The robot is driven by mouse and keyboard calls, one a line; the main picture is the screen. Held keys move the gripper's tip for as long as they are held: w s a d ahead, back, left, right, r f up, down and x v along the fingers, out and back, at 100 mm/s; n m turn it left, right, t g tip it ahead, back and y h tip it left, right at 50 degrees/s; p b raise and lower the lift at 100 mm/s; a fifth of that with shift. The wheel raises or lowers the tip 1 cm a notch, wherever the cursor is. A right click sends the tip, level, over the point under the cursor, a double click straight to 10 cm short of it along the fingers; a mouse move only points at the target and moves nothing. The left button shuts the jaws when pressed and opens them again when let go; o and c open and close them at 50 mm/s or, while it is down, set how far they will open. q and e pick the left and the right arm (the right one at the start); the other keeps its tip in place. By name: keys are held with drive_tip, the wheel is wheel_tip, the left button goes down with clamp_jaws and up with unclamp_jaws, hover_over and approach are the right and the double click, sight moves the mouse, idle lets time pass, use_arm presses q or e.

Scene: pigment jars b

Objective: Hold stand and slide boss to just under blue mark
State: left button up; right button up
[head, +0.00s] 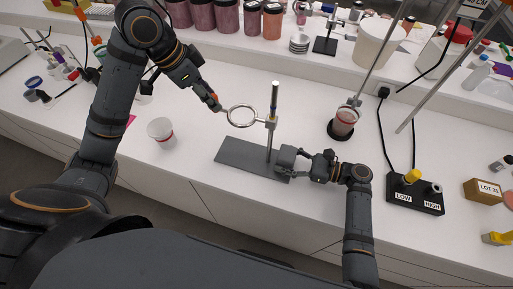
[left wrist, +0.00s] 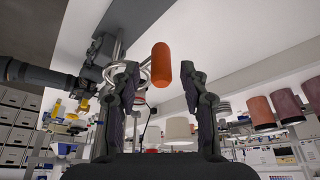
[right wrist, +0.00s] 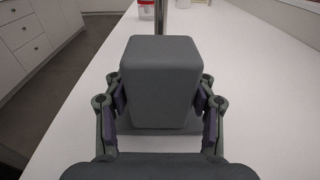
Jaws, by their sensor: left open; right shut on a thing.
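The stand has a flat grey base plate (head: 240,158) and an upright metal rod (head: 275,102). A boss (head: 271,121) sits partway up the rod and carries a ring (head: 232,108) to its left. My left gripper (head: 214,102) is at the ring's far left; in the left wrist view an orange rounded grip (left wrist: 161,66) shows between its open fingers (left wrist: 160,85), apart from both. My right gripper (head: 285,158) is shut on the grey block (right wrist: 158,80) at the base's right end. I cannot make out the blue mark on the rod.
A white cup (head: 160,130) stands left of the base. A beaker on a dark round base (head: 340,131) stands behind right. A black LOW/HIGH box (head: 415,196) with a cable is at the right. Pigment jars (head: 228,16) line the back shelf.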

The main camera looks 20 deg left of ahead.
drive_tip(key=shift+f, duration=0.2)
drive_tip(key=o, duration=1.6)
drive_tip(key=shift+w, duration=0.1)
use_arm(q)
drive_tip(key=v, duration=1)
use_arm(e)
drive_tip(key=shift+r, duration=0.1)
use_arm(q)
drive_tip(key=shift+r, duration=0.1)
use_arm(e)
drive_tip(key=shift+d, duration=0.15)
drive_tip(key=d, duration=0.7)
drive_tip(key=d+r, duration=0.1)
drive_tip(key=d, duration=0.3)
drive_tip(key=shift+s+d+r, duration=0.1)
drive_tip(key=shift+s+d, duration=0.25)
